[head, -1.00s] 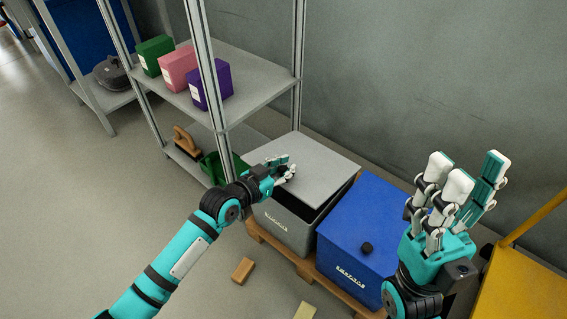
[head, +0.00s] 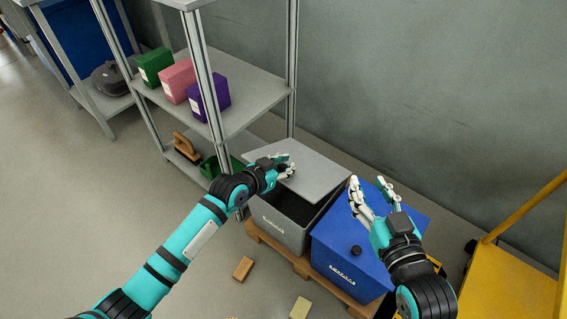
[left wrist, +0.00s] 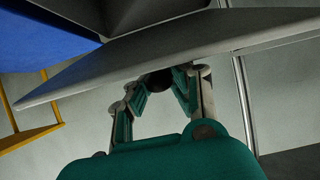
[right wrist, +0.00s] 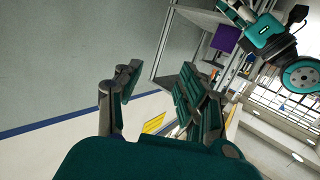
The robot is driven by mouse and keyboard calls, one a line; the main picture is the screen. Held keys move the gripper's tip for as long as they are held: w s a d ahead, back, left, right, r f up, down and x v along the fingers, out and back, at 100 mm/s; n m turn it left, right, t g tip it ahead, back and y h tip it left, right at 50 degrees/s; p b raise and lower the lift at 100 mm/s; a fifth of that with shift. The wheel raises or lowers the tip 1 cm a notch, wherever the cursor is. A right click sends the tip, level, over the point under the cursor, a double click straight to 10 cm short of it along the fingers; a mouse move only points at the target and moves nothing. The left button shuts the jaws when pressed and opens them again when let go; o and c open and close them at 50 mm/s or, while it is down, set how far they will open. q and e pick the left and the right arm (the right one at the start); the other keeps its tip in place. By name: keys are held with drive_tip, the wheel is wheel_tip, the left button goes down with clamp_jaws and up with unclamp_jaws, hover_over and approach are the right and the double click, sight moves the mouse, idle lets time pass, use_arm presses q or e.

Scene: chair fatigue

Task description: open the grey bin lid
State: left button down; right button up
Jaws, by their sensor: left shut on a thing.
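The grey bin (head: 281,225) stands on a wooden pallet. Its grey lid (head: 312,165) is partly raised and tilted, with the dark opening showing at the front. My left gripper (head: 286,166) is at the lid's front part, shut on its dark knob; in the left wrist view the fingers (left wrist: 158,85) close around the dark round knob (left wrist: 157,80) against the lid's plate (left wrist: 110,75). My right gripper (head: 370,186) is open and empty above the blue bin; the right wrist view shows its fingers (right wrist: 155,95) apart with nothing between them.
The blue bin (head: 345,266) with a closed lid and black knob stands right beside the grey bin. A metal shelf (head: 262,92) with green, pink and purple boxes is at the left. A yellow cart (head: 510,285) is at the right. Small blocks (head: 243,268) lie on the floor.

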use_arm(q)
drive_tip(key=shift+w+d+r+g+y+p, duration=0.1)
drive_tip(key=shift+w+r+g+y+p, duration=0.3)
drive_tip(key=shift+r+p, duration=0.65)
drive_tip(key=shift+w+d+r+p, duration=0.25)
drive_tip(key=shift+w+p, duration=0.2)
drive_tip(key=shift+p, duration=0.75)
drive_tip(key=shift+w+r+g, duration=0.1)
drive_tip(key=shift+r+g, duration=0.05)
drive_tip(key=shift+g, duration=0.15)
drive_tip(key=shift+w+d+r+p, duration=0.15)
drive_tip(key=shift+w+p, duration=0.05)
drive_tip(key=shift+p, duration=0.5)
use_arm(e)
drive_tip(key=s+d+f+g+h, duration=0.1)
drive_tip(key=s+d+f+g, duration=0.2)
drive_tip(key=s+f+g, duration=0.2)
drive_tip(key=s+d+f+g+h, duration=0.2)
drive_tip(key=s+f+g, duration=0.4)
drive_tip(key=s, duration=0.5)
drive_tip(key=shift+d+f+m+g+h, duration=0.25)
drive_tip(key=shift+d+g, duration=0.35)
drive_tip(key=shift+g, duration=0.3)
use_arm(q)
drive_tip(key=shift+y, duration=0.3)
use_arm(e)
drive_tip(key=shift+r, duration=0.15)
